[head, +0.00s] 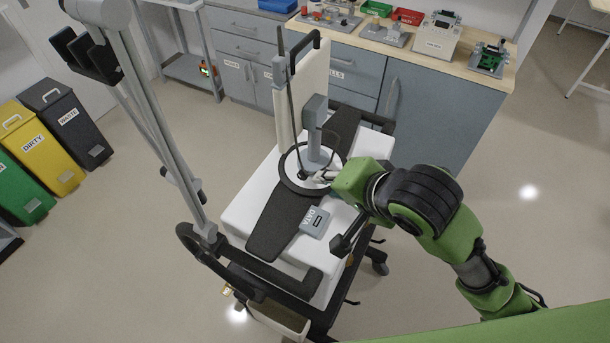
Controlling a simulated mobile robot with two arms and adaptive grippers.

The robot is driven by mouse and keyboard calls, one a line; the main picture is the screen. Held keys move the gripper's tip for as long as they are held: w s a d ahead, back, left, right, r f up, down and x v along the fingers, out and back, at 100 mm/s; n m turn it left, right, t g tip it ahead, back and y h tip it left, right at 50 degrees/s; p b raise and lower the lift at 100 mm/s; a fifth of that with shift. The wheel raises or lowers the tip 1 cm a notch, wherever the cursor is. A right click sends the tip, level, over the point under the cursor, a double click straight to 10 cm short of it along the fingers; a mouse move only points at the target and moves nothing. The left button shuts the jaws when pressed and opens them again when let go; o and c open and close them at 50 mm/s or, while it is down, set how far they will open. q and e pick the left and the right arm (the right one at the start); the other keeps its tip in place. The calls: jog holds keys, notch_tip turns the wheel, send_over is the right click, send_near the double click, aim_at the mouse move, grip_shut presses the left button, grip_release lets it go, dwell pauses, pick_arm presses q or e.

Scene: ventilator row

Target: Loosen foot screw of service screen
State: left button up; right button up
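A cart (240,210) with a white top stands in the middle. On it, a tall cream panel (312,82), which looks like the service screen, stands upright behind a grey post (317,130). The post rises from a round base with a dark ring (290,183). My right gripper (322,176) reaches in from the right, its fingertips low over the ring beside the post's foot. A small dark knob (303,174) shows by the fingertips and may be the foot screw. Whether the fingers touch or grip it cannot be told. My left gripper is not in view.
A grey device (314,221) lies on the cart's front. A jointed grey pole (165,120) rises at the cart's left. Behind are grey cabinets (425,110) with a loaded worktop. Bins (40,145) stand at left. Floor at right is clear.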

aim_at(303, 177)
jog(key=shift+m, duration=0.3)
jog(key=x, duration=0.4)
jog(key=p+x, duration=0.1)
jog(key=x, duration=0.8)
jog(key=shift+w+a+r, duration=0.25)
jog(key=shift+w, duration=0.2)
